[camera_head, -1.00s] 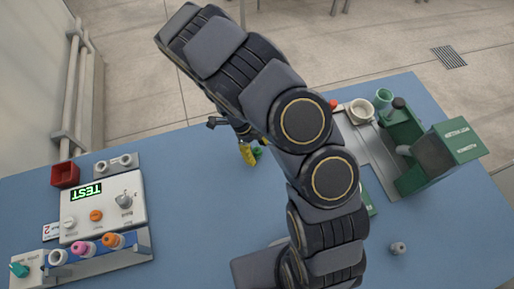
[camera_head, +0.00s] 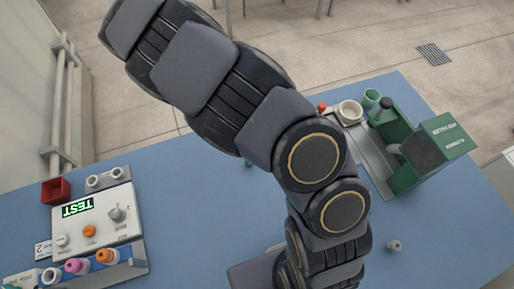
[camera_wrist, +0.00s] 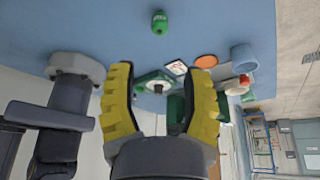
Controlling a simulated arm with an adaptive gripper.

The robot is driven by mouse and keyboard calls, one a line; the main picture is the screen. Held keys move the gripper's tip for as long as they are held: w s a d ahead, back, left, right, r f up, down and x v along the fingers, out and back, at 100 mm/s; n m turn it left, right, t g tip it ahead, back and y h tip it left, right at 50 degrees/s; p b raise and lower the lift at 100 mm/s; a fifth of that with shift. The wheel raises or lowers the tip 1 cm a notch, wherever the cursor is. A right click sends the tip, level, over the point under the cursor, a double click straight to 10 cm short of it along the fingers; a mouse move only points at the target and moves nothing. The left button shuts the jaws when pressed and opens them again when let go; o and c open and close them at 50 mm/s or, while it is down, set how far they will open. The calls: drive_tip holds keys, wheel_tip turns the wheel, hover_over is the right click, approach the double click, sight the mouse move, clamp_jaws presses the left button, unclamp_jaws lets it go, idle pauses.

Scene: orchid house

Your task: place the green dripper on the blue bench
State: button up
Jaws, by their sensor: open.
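The small green dripper (camera_wrist: 160,22) rests on the blue bench (camera_wrist: 95,25), at the top middle of the wrist view. In the head view only a sliver of green (camera_head: 248,162) shows on the bench beside my arm, probably the same thing. My gripper (camera_wrist: 162,74) has yellow-padded fingers spread wide in the wrist view, with nothing held between them. The dripper lies beyond the fingertips, apart from them. In the head view my arm hides the gripper.
A green machine (camera_head: 428,150) stands at the right, with a white cup (camera_head: 350,112) and green cup (camera_head: 371,98) nearby. A control box (camera_head: 95,215) and a red box (camera_head: 56,190) stand left. A small grey item (camera_head: 394,246) lies front right. The bench's centre-left is clear.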

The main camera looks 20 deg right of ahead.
drive_tip(key=s+d+r+n, duration=0.4)
drive_tip(key=r+n, duration=0.2)
drive_tip(key=r, duration=0.3)
drive_tip(key=s+r+n+y, duration=0.1)
drive_tip(key=s+r+n, duration=0.3)
drive_tip(key=s+n, duration=0.5)
drive_tip(key=s+a+r+n+t+y, duration=0.1)
drive_tip(key=s+r+n, duration=0.3)
drive_tip(key=s+n, duration=0.5)
drive_tip(key=n+y, duration=0.1)
drive_tip(key=n, duration=0.2)
drive_tip(key=shift+s+a+r+t, duration=0.15)
drive_tip(key=shift+s+a+t, duration=0.1)
drive_tip(key=shift+s+t, duration=0.05)
